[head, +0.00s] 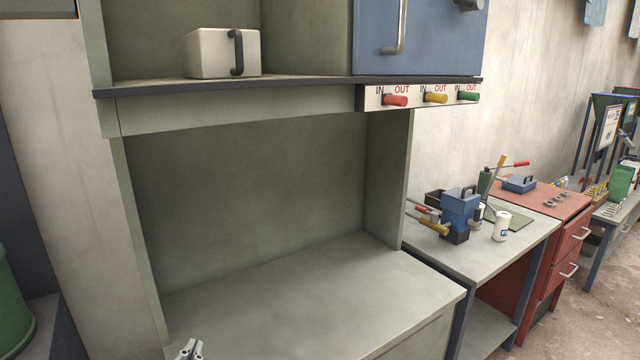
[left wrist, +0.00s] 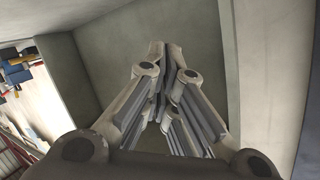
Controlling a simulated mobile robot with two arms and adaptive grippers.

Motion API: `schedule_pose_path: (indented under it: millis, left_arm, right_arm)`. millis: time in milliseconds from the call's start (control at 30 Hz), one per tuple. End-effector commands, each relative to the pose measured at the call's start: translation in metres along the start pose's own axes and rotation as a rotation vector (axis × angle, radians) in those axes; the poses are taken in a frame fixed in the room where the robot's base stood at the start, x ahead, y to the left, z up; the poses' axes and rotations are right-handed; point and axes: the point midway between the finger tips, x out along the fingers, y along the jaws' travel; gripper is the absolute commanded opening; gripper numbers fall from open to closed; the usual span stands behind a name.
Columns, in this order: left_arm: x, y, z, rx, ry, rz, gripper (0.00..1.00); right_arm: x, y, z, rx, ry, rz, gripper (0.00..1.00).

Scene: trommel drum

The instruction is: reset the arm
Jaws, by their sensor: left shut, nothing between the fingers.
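My left gripper (head: 190,350) shows only its fingertips at the bottom edge of the head view, at the lower left over the grey counter (head: 330,292). In the left wrist view my left gripper (left wrist: 160,50) has its fingers together with nothing between them. Grey cabinet panels stand beyond the fingers there. My right gripper is in neither view.
A shelf above the counter holds a white box with a dark handle (head: 210,53) and a blue cabinet (head: 425,35). Red (head: 395,101), yellow (head: 436,98) and green (head: 468,96) knobs stick out below. A cluttered bench (head: 535,228) stands at right. The counter's visible top is clear.

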Motion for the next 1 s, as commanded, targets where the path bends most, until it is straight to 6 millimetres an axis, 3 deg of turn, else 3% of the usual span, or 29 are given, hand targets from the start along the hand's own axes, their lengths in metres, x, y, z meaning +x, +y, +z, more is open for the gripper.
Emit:
schedule_pose_path:
  millis: [33,100,200,400,600,867,1000]
  left_arm:
    - [-0.014,0.013,0.038,-0.026,-0.111,0.049,0.0]
    - [-0.036,0.029,0.082,-0.057,-0.253,0.113,0.0]
    - [-0.072,0.05,0.133,-0.088,-0.43,0.196,0.0]
    - [-0.141,0.077,0.197,-0.124,-0.694,0.328,0.0]
    - [-0.207,0.094,0.236,-0.144,-0.901,0.441,0.0]
    - [-0.173,0.125,0.289,-0.136,-0.925,0.447,0.0]
    - [-0.157,0.146,0.329,-0.13,-0.943,0.453,0.0]
  right_arm:
    - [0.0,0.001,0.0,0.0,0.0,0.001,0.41]
    - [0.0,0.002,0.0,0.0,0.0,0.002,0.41]
    - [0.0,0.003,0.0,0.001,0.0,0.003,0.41]
    - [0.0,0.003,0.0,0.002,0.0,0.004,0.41]
    - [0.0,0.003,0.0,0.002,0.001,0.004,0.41]
    - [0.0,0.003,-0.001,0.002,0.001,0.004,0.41]
    - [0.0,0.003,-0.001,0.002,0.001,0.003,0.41]
